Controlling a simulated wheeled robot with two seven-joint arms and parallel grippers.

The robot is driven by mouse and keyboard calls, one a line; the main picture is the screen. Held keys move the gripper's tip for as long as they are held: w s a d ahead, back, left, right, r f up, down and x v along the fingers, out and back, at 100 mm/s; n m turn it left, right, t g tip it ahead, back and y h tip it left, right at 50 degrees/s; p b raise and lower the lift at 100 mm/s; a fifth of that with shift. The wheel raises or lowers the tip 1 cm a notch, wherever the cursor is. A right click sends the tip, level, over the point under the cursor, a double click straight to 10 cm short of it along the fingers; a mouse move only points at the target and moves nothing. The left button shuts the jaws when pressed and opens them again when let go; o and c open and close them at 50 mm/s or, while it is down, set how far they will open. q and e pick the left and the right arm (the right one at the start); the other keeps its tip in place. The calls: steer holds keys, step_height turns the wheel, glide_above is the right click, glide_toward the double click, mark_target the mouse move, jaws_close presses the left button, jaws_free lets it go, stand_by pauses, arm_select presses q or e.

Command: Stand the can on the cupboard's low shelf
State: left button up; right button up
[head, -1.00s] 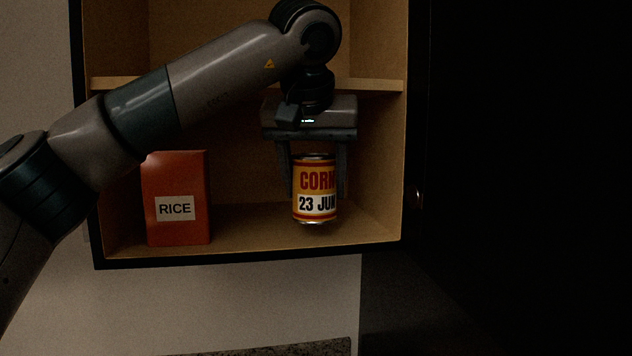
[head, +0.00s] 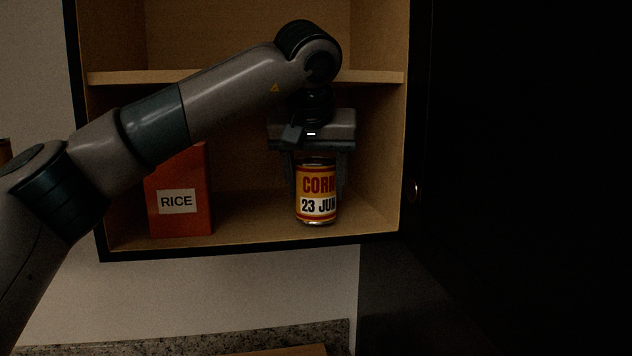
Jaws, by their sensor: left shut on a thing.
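The can (head: 317,193) has a yellow and red label reading CORN and 23 JUN. It is upright inside the cupboard, over the right part of the low shelf (head: 255,228). My left gripper (head: 318,185) points down from above and is shut on the can, with a finger on each side. The can's base looks at or very near the shelf surface; I cannot tell for certain whether it touches. My right gripper is not in view.
A red RICE box (head: 180,205) stands on the low shelf at the left, with clear shelf between it and the can. The upper shelf board (head: 375,77) runs close above my gripper. The cupboard's right wall is near. A stone counter (head: 200,340) lies below.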

arm_select(q)
steer(key=shift+f, duration=0.4)
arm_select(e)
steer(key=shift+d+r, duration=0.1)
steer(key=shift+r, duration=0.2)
arm_select(q)
steer(key=shift+f, duration=0.1)
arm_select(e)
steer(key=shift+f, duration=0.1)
arm_select(q)
steer(key=o, duration=1.4)
steer(key=shift+f, duration=0.1)
steer(key=shift+s, duration=0.1)
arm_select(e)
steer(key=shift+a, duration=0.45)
